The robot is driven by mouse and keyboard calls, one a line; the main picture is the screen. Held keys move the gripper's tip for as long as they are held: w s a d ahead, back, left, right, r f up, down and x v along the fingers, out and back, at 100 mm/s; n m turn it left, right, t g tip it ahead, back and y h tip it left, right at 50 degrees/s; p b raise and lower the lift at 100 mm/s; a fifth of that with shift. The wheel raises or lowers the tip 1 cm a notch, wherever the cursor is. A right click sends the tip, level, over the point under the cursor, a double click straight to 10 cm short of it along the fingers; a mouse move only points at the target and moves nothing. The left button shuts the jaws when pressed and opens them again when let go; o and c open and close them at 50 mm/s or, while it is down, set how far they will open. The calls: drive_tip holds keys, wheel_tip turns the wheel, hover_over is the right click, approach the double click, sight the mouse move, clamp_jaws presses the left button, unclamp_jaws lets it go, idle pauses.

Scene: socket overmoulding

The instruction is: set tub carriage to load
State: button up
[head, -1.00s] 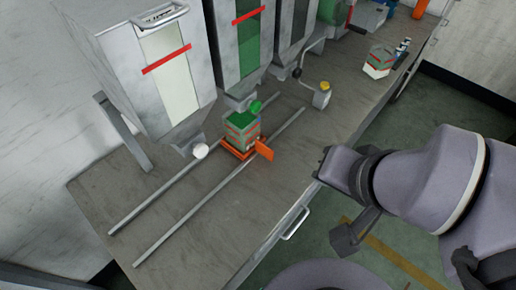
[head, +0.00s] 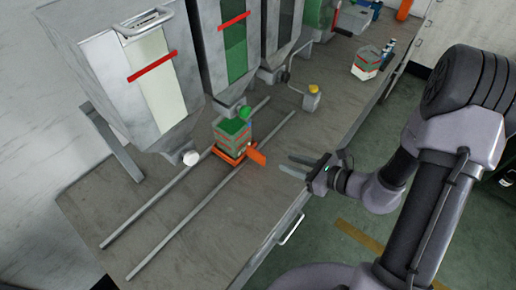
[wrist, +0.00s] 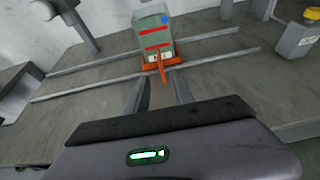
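The orange tub carriage (head: 228,157) sits on two parallel metal rails, below the hopper with the green window. It carries a clear tub (head: 232,135) with green contents and red lines. An upright orange tab (head: 257,157) sticks out from the carriage on the right. My gripper (head: 287,164) is open and empty, a short way right of the tab and apart from it. In the wrist view the tab (wrist: 162,68) shows ahead, between the two open fingers (wrist: 157,90), with the tub (wrist: 154,38) behind it.
Hoppers line the back, one with a pale window (head: 157,80) and a white knob (head: 191,158), another with a green knob (head: 245,112). Another tub (head: 367,62) stands far right. The rails' lower-left stretch is clear.

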sight(260, 153)
drive_tip(key=b+x, duration=0.3)
drive_tip(key=x, duration=1)
drive_tip(key=shift+w+a+f, duration=0.1)
drive_tip(key=shift+a+f, duration=0.15)
drive_tip(key=shift+a, duration=0.05)
drive_tip(key=shift+c, duration=0.2)
clamp_jaws()
idle(0.4)
